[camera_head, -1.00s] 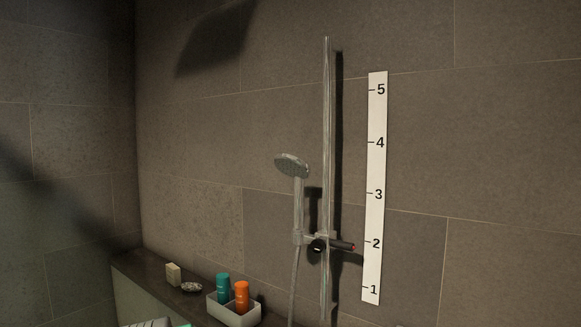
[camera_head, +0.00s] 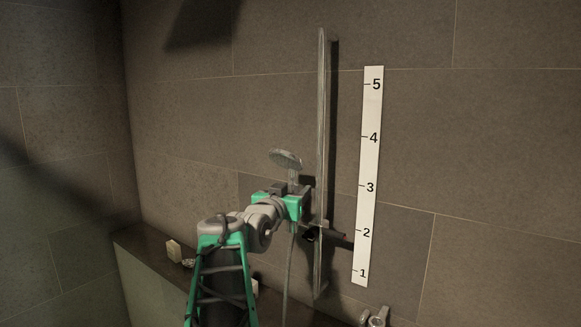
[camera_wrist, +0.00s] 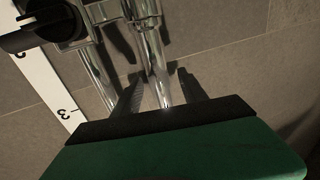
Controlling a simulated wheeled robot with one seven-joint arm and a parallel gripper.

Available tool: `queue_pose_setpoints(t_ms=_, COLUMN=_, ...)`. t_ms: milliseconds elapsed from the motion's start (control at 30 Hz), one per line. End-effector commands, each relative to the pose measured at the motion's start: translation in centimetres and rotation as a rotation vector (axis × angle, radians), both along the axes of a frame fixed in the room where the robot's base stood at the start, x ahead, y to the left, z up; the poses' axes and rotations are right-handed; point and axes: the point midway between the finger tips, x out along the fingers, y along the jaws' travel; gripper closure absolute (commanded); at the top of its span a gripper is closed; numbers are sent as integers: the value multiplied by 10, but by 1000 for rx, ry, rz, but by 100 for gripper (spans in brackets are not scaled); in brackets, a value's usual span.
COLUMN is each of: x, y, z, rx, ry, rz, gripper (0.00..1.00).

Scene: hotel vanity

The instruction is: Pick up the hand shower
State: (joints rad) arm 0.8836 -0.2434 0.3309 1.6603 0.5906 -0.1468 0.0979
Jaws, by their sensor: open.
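The hand shower (camera_head: 285,159) has a round, pale grey head and a chrome handle. It stands upright in its holder on the chrome rail (camera_head: 321,130). My gripper (camera_head: 293,190) is at the handle just below the head and hides part of it. In the wrist view, the chrome handle (camera_wrist: 153,60) runs down between the two dark fingers of my gripper (camera_wrist: 158,88), which are open. I cannot tell whether either finger touches the handle. The slider holder, with its black knob (camera_wrist: 55,22), shows at the upper left of the wrist view.
A white scale strip (camera_head: 368,180) numbered 1 to 5 is on the tiled wall right of the rail. A ledge (camera_head: 143,247) at lower left holds a cream block (camera_head: 174,249). My arm hides the rest of the ledge items. A chrome fitting (camera_head: 377,317) shows at bottom.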

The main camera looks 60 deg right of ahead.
Motion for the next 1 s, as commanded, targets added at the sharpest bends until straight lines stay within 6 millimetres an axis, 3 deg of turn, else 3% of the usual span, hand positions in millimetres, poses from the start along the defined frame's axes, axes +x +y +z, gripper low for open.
queue_pose_setpoints(t_ms=133, x=0, y=1, z=0, rx=-1, ry=-1, rz=1, gripper=51)
queue_pose_setpoints(t_ms=733, x=0, y=1, z=0, rx=-1, ry=0, rz=1, gripper=100)
queue_pose_setpoints(t_ms=1000, x=0, y=1, z=0, rx=-1, ry=0, rz=1, gripper=100)
